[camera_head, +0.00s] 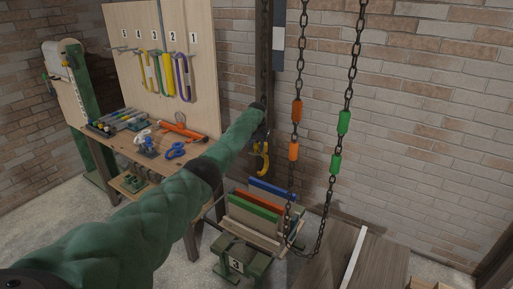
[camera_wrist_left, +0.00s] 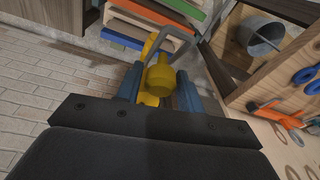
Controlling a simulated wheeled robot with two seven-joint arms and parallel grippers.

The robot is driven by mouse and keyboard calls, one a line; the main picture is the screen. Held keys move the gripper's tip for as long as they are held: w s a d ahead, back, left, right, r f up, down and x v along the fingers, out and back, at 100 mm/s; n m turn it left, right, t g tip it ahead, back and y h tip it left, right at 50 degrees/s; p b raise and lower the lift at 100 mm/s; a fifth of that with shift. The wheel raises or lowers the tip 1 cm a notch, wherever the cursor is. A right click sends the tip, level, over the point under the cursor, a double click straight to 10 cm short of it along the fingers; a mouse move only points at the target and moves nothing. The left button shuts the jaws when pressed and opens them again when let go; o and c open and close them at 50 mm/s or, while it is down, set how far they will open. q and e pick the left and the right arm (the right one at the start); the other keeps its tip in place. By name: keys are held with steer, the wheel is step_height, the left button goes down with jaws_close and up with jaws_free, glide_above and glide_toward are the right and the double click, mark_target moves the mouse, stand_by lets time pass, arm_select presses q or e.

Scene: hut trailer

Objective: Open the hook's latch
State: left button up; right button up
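The yellow hook (camera_head: 263,158) hangs at the end of my left arm in the head view, in front of the dark post. In the left wrist view the yellow hook (camera_wrist_left: 158,78) shows as a rounded block, with a bent grey metal bar beyond it. My left gripper (camera_head: 262,134) is at the hook's upper part. Its two blue fingers (camera_wrist_left: 159,85) stand apart on either side of the yellow block, with narrow gaps seeming to show. I cannot make out the latch or whether it is open. My right gripper is not in view.
Chains (camera_head: 350,80) with orange and green sleeves hang right of the hook. Below is a rack of coloured boards (camera_head: 255,208). A workbench (camera_head: 150,160) with tools and a pegboard (camera_head: 160,25) stand left. A brick wall is behind.

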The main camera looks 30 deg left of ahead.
mark_target(257, 146)
arm_select(q)
steer(key=shift+o, duration=0.9)
steer(key=shift+f, duration=0.1)
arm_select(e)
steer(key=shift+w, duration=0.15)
arm_select(q)
steer(key=r+b, duration=0.1)
steer(key=r, duration=0.3)
steer(key=r+b, duration=0.1)
steer(key=r, duration=0.1)
steer(key=shift+s+d+r+b, duration=0.2)
steer(key=shift+s+r+b, duration=0.1)
steer(key=shift+r, duration=0.55)
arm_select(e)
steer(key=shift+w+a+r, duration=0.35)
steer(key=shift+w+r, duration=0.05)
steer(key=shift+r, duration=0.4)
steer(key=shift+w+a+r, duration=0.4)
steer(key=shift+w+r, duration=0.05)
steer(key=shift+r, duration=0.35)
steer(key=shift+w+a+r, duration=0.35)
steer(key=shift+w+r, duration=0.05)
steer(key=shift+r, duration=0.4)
arm_select(q)
steer(key=shift+s, duration=0.1)
